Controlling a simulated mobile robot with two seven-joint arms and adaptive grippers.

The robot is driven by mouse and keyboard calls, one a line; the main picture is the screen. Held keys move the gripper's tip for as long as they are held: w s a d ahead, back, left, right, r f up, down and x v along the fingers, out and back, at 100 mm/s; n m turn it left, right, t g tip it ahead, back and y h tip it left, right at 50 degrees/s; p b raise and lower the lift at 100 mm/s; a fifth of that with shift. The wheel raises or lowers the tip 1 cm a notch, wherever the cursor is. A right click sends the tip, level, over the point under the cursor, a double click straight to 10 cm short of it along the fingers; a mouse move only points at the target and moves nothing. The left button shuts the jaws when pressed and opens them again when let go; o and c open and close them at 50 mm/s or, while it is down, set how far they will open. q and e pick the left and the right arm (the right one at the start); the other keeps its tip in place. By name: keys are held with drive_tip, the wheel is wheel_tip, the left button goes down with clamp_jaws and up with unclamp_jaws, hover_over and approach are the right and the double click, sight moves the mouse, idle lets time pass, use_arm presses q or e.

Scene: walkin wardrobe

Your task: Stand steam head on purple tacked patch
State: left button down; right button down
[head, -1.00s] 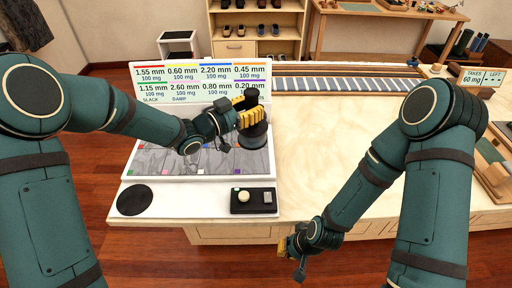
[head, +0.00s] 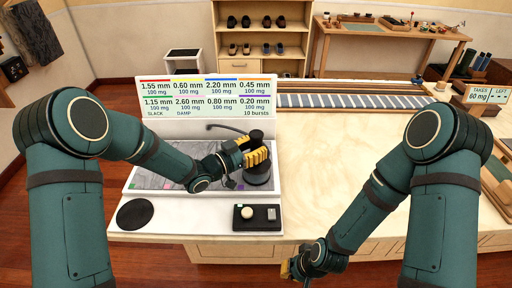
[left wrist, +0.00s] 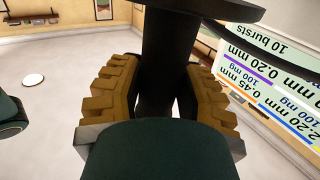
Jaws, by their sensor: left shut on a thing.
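The steam head (head: 258,178) is black, with a wide round base and an upright handle. My left gripper (head: 257,157) is shut on its handle; the dark handle also shows between the yellow fingers in the left wrist view (left wrist: 168,65). The steam head is upright over the right end of the grey cloth (head: 150,178). I cannot tell whether its base touches the cloth.
A sign board (head: 205,97) with coloured bars stands behind the cloth. The wooden tabletop (head: 340,150) to the right is clear. A striped strip (head: 350,101) runs along the back.

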use_arm(q)
drive_tip(key=c, duration=0.6)
unclamp_jaws()
drive_tip(key=shift+f, duration=0.15)
drive_tip(key=shift+a+r, duration=0.1)
drive_tip(key=shift+r, duration=0.15)
drive_tip(key=p+v, duration=0.1)
drive_tip(key=v, duration=1.1)
drive_tip(key=shift+f, duration=0.1)
